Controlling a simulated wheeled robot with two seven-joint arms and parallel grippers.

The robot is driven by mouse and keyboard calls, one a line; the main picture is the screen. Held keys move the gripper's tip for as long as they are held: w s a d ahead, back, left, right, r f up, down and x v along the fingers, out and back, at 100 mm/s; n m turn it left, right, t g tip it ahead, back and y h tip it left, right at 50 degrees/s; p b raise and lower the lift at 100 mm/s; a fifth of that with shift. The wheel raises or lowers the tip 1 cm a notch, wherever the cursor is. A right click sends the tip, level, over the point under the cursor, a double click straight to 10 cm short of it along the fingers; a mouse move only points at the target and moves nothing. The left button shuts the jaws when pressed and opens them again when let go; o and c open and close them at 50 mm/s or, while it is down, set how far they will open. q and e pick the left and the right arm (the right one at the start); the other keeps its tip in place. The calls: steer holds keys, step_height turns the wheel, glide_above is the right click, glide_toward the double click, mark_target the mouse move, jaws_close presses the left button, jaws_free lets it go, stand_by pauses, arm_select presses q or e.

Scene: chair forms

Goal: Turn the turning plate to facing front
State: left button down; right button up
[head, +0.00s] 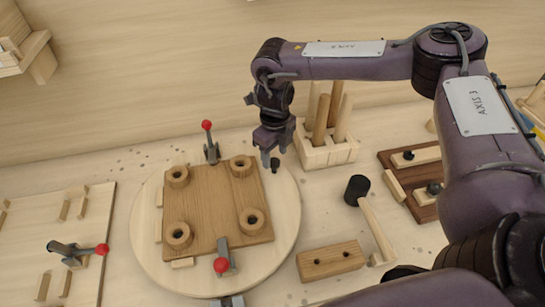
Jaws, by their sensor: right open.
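The turning plate (285,213) is a pale round wooden disc in the middle of the head view. A brown square board (213,208) lies on it, slightly turned, with a round holed boss near each corner. Red-knobbed toggle clamps stand at its far edge (211,148) and near edge (223,262). A small black peg (275,165) stands at the plate's far right rim. My right gripper (274,155) is open, pointing down right at this peg; I cannot tell whether it touches it. My left gripper is not in view.
A block with upright dowels (327,152) stands just right of my right gripper. A black-headed mallet (368,215) and a brown two-holed block (330,261) lie right of the plate. A pale board with another red-knobbed clamp (78,252) lies left. A grey fitting (228,301) shows at the bottom edge.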

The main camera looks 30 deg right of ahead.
mark_target(274, 160)
step_height(274, 160, down, 4)
steer(key=shift+w+f+p, duration=0.1)
steer(key=shift+w+p, duration=0.05)
steer(key=shift+p, duration=0.3)
steer(key=shift+f, duration=0.15)
steer(key=c, duration=0.4)
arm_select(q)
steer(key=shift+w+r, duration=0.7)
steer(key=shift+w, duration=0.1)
arm_select(e)
jaws_close()
